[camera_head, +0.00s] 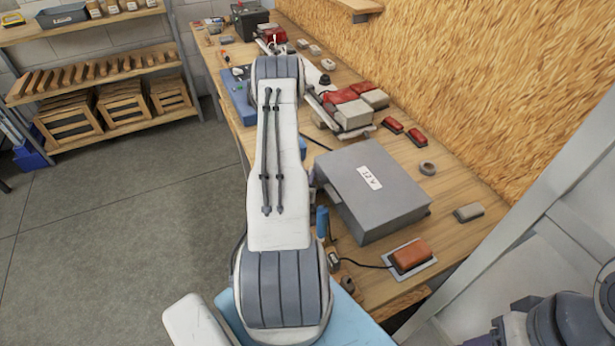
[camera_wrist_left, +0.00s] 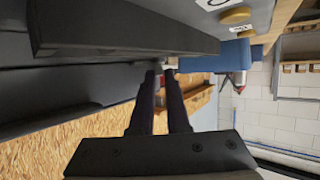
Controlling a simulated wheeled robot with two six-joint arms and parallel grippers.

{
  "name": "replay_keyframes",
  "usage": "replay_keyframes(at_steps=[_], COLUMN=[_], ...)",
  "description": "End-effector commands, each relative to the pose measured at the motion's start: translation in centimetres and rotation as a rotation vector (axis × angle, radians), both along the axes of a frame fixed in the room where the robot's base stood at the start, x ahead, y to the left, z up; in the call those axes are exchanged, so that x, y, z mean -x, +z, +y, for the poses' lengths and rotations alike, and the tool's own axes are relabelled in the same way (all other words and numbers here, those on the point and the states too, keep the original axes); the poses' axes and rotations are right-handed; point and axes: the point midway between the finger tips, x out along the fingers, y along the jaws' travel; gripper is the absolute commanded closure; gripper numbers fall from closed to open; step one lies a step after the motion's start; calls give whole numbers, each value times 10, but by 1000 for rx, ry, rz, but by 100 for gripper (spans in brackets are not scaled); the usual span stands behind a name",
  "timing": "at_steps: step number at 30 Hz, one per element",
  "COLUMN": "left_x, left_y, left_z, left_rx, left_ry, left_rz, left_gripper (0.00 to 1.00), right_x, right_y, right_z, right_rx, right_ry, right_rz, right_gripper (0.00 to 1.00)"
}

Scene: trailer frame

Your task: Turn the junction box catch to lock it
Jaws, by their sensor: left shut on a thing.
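The junction box (camera_head: 371,190) is a grey box with a white "12 V" label on its closed lid, on the bench right of my left arm. I cannot make out its catch in the head view. My left gripper (camera_wrist_left: 161,74) shows in the wrist view, with its two dark fingers close together beside a long dark grey edge. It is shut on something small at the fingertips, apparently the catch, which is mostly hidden. In the head view my left arm's link covers the gripper. My right gripper is not in view.
An orange-red block (camera_head: 410,256) on a grey plate lies in front of the box, with a black cable. Red and grey blocks (camera_head: 349,112) stand behind it. A grey ring (camera_head: 428,168) and a small grey block (camera_head: 468,212) lie to its right, near the chipboard wall (camera_head: 480,80).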

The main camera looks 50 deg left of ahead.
Motion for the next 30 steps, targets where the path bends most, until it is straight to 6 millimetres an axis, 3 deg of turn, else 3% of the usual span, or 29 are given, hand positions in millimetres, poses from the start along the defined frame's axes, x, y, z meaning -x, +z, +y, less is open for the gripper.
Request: replay_keyframes(at_steps=[2, 3, 4, 5, 16, 23, 30], left_x=[0, 0, 0, 0, 1, 5, 38], left_y=[0, 0, 0, 0, 1, 2, 13], left_z=[0, 0, 0, 0, 2, 8, -11], left_rx=[0, 0, 0, 0, 2, 1, 2], left_ry=[1, 1, 1, 1, -12, -113, -132], left_rz=[0, 0, 0, 0, 0, -1, 1], left_gripper=[100, 71, 60, 56, 56, 56, 56], right_x=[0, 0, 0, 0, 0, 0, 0], right_y=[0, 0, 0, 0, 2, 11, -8], right_z=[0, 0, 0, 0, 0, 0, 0], right_rx=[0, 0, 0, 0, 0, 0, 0], right_ry=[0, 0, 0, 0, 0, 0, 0], right_rz=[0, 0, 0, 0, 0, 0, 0], right_gripper=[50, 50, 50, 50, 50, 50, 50])
